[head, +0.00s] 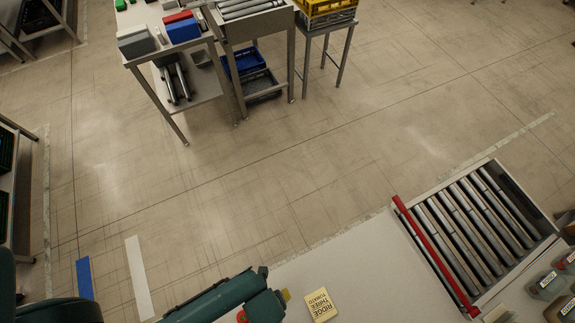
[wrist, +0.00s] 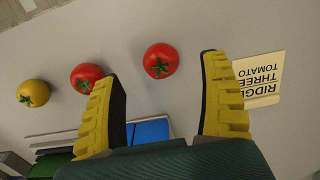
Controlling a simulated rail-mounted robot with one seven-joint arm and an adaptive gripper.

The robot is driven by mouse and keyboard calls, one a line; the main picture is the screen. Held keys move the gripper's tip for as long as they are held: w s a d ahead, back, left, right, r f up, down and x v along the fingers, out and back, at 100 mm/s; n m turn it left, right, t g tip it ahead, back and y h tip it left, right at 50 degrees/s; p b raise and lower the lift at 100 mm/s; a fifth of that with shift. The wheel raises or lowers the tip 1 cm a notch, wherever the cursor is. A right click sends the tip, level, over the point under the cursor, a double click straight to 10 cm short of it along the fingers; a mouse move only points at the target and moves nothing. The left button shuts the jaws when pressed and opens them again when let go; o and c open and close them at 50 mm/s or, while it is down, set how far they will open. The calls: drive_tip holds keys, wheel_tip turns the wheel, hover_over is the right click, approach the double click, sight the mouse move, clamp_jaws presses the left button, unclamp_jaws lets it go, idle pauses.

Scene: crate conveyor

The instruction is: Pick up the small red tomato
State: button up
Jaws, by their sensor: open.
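In the wrist view, a red tomato (wrist: 161,60) with a green calyx lies on the pale table, framed between the open fingers of my gripper (wrist: 161,66). A second red tomato (wrist: 86,75) lies to its left, partly covered by the left finger; it looks slightly smaller, but I cannot tell the true sizes. My gripper holds nothing. In the head view my arm hides most of this spot; a yellow finger (head: 286,295) and a bit of red beside the arm show at the bottom edge.
A yellow tomato (wrist: 33,93) lies further left. A card (wrist: 260,78) reading "RIDGE THREE TOMATO" lies by the right finger. A blue object (wrist: 150,132) shows behind the gripper. In the head view, a roller conveyor (head: 470,230) with a red bar stands at the right.

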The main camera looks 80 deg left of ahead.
drive_tip(key=f, duration=0.5)
drive_tip(key=shift+w+d+f, duration=0.1)
drive_tip(key=shift+d+f, duration=0.05)
drive_tip(key=shift+d, duration=0.1)
drive_tip(key=c, duration=1.2)
